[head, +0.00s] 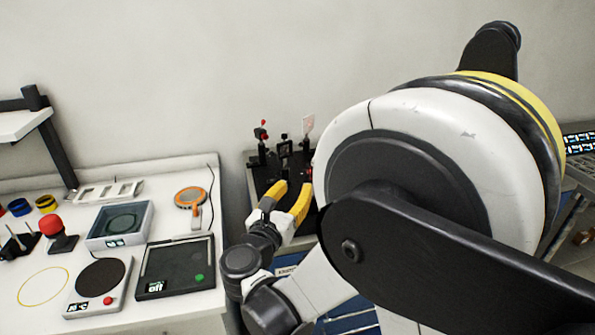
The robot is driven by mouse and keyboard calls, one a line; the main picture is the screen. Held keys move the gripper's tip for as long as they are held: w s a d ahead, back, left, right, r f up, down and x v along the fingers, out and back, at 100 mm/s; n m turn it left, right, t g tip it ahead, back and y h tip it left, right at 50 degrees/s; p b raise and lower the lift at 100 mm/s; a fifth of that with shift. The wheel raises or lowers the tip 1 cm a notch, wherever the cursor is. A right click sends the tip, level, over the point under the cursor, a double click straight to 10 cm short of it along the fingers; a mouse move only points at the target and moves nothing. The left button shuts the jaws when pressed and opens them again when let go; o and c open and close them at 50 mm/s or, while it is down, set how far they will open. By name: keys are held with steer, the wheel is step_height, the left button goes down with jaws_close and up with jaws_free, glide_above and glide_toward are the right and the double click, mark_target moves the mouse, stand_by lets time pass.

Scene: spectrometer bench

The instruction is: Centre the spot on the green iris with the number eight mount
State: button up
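My gripper (292,188) has yellow fingers and reaches toward a black optics board (262,180). The fingertips are apart, and I see nothing between them. Behind them stand a dark post mount with a red top (261,133), a small black mount (284,148) and a pale pinkish card (308,123). I cannot make out a green iris, a number eight or a light spot. My large white arm joint hides the board's right side. I cannot tell whether the fingers touch a mount.
On the left, a white bench (215,297) holds a glass-walled box (119,225), a black tray (176,268), a stirrer-like plate (99,280), an orange-rimmed round tool (190,199) and a red-knobbed device (55,232). A wall is close behind. A keyboard-like panel (580,142) is at far right.

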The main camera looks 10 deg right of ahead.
steer(key=b+x, duration=0.1)
steer(key=x, duration=0.7)
steer(key=shift+w+b, duration=0.15)
steer(key=shift+b, duration=0.15)
jaws_close()
